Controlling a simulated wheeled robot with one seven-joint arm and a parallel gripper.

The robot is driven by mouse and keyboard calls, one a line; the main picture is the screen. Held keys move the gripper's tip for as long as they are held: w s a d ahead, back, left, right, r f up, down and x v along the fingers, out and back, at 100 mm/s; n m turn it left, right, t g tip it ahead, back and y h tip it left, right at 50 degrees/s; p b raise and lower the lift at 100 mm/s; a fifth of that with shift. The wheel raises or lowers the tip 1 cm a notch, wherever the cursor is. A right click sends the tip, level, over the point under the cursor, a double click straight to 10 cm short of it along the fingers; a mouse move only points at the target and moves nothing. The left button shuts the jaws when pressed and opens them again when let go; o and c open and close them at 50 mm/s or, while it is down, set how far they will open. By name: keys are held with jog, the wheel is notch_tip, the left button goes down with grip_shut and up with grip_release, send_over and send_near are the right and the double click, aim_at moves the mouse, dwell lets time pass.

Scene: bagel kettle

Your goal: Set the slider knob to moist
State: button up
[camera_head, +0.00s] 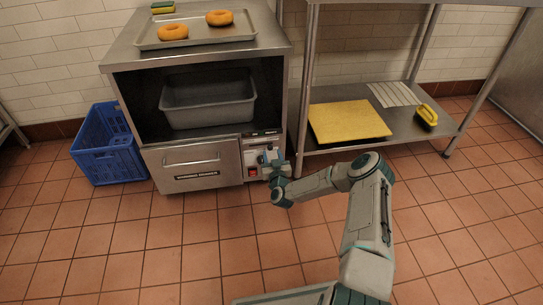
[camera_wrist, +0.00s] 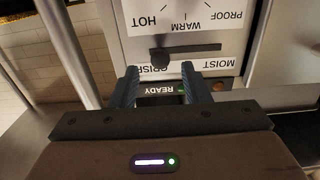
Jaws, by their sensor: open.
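The slider knob (camera_wrist: 159,57) is a small dark piece in a horizontal dark slot on the oven's pale control panel. In the wrist view, where the lettering is upside down, it sits at the slot's left end, by the CRISP label (camera_wrist: 150,69). The MOIST label (camera_wrist: 218,64) is by the right end. My gripper (camera_wrist: 165,80) is open and empty, its two fingers apart, with the knob just beyond and between the fingertips; contact cannot be told. In the head view my gripper (camera_head: 270,157) is at the oven's panel and hides part of it.
A dial scale marked HOT, WARM and PROOF (camera_wrist: 207,15) lies above the slot in the wrist view; a READY label (camera_wrist: 160,89) is below. The oven (camera_head: 195,168) has a metal pan inside. A steel shelf (camera_head: 300,140) stands right, a blue crate (camera_head: 108,150) left. The floor in front is clear.

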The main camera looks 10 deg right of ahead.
aim_at(270, 147)
jog(key=shift+w+b, duration=0.3)
jog(key=shift+w, duration=1)
grip_shut()
